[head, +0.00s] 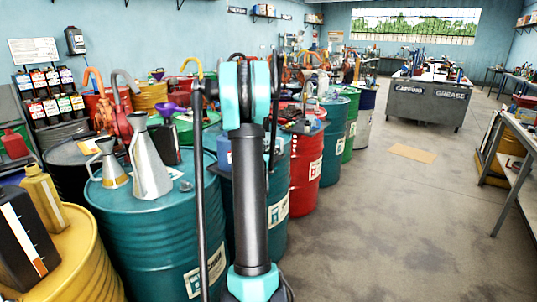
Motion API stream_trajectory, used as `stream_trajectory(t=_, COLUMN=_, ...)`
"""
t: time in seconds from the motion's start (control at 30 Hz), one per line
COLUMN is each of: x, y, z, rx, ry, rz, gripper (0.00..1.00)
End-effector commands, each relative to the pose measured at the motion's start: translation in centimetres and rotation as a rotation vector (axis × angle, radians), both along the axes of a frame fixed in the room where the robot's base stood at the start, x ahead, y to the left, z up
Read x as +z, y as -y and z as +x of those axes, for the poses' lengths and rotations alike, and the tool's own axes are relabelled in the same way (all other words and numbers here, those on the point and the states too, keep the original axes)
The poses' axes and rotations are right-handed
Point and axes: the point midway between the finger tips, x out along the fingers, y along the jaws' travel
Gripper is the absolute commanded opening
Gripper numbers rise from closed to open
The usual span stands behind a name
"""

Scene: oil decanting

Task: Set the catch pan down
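I cannot make out a catch pan in the head view. My own arm rises through the middle of the picture and hides part of the drums behind it. My gripper is not in view, so I cannot see whether it holds anything.
A teal drum (150,235) carries a tall metal oil can (149,170) and a smaller one (110,168). A yellow drum (75,268) with dark and yellow jugs stands at lower left. A red drum (307,170) stands right of my arm.

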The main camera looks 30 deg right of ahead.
Motion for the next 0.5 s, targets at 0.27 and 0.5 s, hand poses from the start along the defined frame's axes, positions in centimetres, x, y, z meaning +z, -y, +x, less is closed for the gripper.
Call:
stream_trajectory(t=0.27, x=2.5, y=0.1, z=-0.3, rx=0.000, ry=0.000, rz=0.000, gripper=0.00)
stream_trajectory(t=0.5, x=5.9, y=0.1, z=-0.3, rx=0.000, ry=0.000, rz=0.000, gripper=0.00)
